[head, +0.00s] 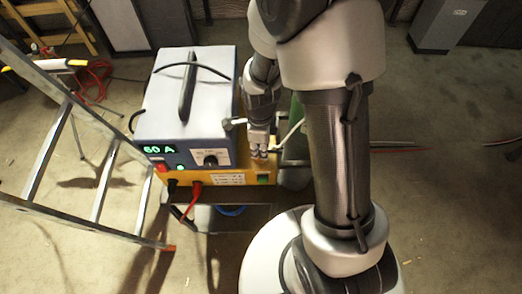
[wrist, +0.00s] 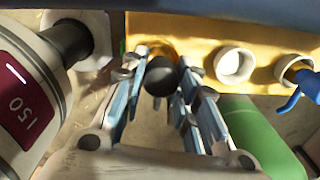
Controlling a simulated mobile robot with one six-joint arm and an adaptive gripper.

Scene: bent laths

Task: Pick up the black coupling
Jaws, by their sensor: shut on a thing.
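The black coupling (wrist: 160,77) shows as a dark round end between the fingers of my gripper (wrist: 158,92) in the wrist view. My gripper is shut on it, with a blue-padded finger on either side. The coupling is in front of the yellow panel, at a round orange-edged spot; I cannot tell whether it still sits in a seat there. In the head view my gripper (head: 258,152) points down at the right side of the welding machine, and I cannot make out the coupling there.
A white ring (wrist: 235,65) and another holding a blue piece (wrist: 302,92) are right of my gripper. A green cylinder (wrist: 262,138) lies below them. The welding machine (head: 180,110) stands on a yellow box (head: 228,180). A ladder (head: 105,180) leans at left.

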